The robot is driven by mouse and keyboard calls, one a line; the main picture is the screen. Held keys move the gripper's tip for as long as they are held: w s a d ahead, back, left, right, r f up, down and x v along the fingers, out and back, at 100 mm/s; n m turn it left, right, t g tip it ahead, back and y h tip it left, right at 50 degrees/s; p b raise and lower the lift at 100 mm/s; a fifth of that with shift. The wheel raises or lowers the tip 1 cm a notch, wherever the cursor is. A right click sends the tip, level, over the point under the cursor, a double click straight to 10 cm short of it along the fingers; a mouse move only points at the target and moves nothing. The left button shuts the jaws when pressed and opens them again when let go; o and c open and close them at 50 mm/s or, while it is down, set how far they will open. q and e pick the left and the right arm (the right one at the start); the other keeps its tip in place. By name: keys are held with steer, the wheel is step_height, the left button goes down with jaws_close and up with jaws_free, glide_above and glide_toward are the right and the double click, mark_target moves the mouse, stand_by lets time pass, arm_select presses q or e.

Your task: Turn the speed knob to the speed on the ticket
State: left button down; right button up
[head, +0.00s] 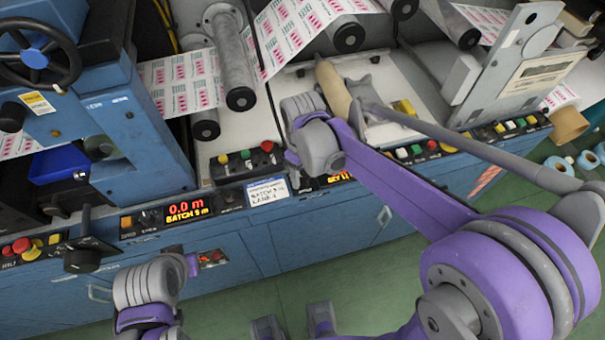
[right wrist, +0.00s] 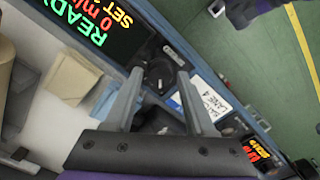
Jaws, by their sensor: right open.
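The black speed knob (right wrist: 160,72) sits on the panel beside a display (right wrist: 85,35) reading READY, 0 m/min and SET, its set figure cut off. My right gripper (right wrist: 159,79) is open, with its fingertips on either side of the knob; I cannot tell whether they touch it. The head view hides knob and fingertips behind my right wrist. The white ticket (head: 267,191) is on the front panel, left of my right wrist. Its lines seem to include batch and lane; I cannot read a speed. My left wrist (head: 150,285) is low at the left; its fingers cannot be made out clearly.
Another display (head: 187,212) reads 0.0 m and a batch line. Push buttons (head: 430,147) line the front panel. A brown cardboard core (head: 333,88) lies beyond my right wrist. Printed web (head: 290,30) runs over rollers behind. The green floor (head: 235,300) before the machine is clear.

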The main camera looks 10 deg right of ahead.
steer(key=shift+f, duration=0.35)
jaws_close()
steer(key=shift+m, duration=0.4)
steer(key=shift+m+b, duration=0.3)
steer(key=shift+m, duration=2.3)
jaws_free()
